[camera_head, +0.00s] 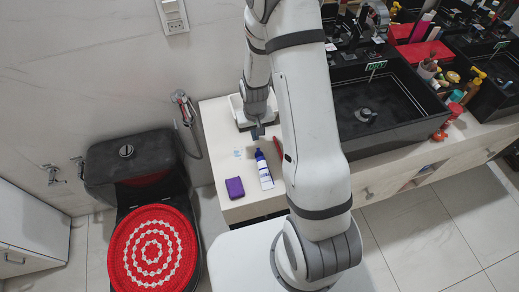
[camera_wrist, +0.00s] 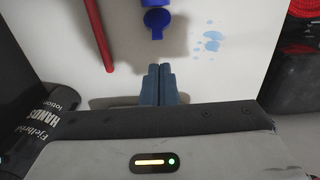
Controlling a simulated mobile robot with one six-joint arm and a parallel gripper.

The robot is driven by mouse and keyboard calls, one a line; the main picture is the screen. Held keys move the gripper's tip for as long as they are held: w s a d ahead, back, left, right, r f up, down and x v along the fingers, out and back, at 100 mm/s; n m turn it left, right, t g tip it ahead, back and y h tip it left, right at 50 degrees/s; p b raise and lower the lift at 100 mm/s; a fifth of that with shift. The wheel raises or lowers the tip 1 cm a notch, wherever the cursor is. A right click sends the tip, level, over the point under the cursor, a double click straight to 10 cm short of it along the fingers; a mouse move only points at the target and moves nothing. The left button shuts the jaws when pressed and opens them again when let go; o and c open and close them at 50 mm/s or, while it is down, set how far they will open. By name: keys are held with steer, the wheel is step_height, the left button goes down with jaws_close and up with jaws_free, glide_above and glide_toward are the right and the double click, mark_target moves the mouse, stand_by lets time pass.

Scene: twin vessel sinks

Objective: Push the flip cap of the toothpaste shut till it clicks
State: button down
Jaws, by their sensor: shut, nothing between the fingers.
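The toothpaste is a white and blue tube (camera_head: 265,174) lying on the pale counter near its front left end. Its blue cap (camera_head: 259,153) points toward my gripper. In the wrist view only the cap end (camera_wrist: 156,3) shows at the top edge. A rounded blue flip lid (camera_wrist: 156,20) sticks out from it toward my fingers and looks open. My gripper (camera_wrist: 159,70) is shut and empty, its blue-grey fingertips a short gap from the lid. In the head view my gripper (camera_head: 257,134) is just beyond the cap. Its height above the counter is hard to tell.
A red stick (camera_wrist: 97,32) lies left of the cap in the wrist view. Water drops (camera_wrist: 211,40) mark the counter right of the lid. A purple box (camera_head: 235,188) sits near the counter's left edge.

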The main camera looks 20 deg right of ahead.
mark_target(259, 151)
steer(key=shift+f, duration=0.15)
steer(key=shift+f+b, duration=1.95)
steer(key=shift+f, duration=0.05)
steer(key=shift+s, duration=0.85)
steer(key=shift+s, duration=0.35)
steer(key=shift+s+b, duration=0.35)
steer(key=shift+s, duration=0.65)
steer(key=shift+w, duration=0.2)
steer(key=shift+w+r, duration=0.1)
steer(key=shift+w, duration=0.75)
step_height(259, 151, up, 8)
steer(key=p, duration=0.5)
